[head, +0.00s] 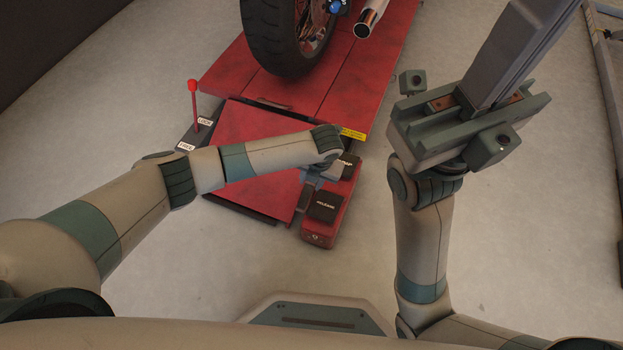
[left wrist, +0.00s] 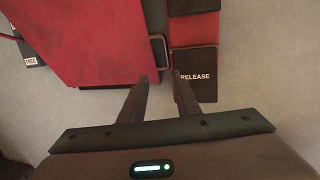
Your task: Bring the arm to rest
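My left arm reaches in from the left in the head view. Its gripper (head: 318,185) is over the red foot-pedal unit (head: 320,238), beside the RELEASE pad (head: 325,207). In the left wrist view the two dark fingers (left wrist: 162,78) stand apart with a gap of bare floor between them, near the RELEASE pad (left wrist: 192,78); contact cannot be told. My right arm rises at the right, with its gripper (head: 520,45) pointing up close to the head camera. Its long grey fingers are together at the middle of the rail, with nothing visible between them.
The red motorcycle lift (head: 345,85) carries a motorcycle; its tyre (head: 272,35) and exhaust (head: 370,18) show. A red-knobbed lever (head: 194,100) stands left of the lift between LOCK and FREE labels. A metal frame (head: 605,60) is at the right edge. Grey floor is clear in front.

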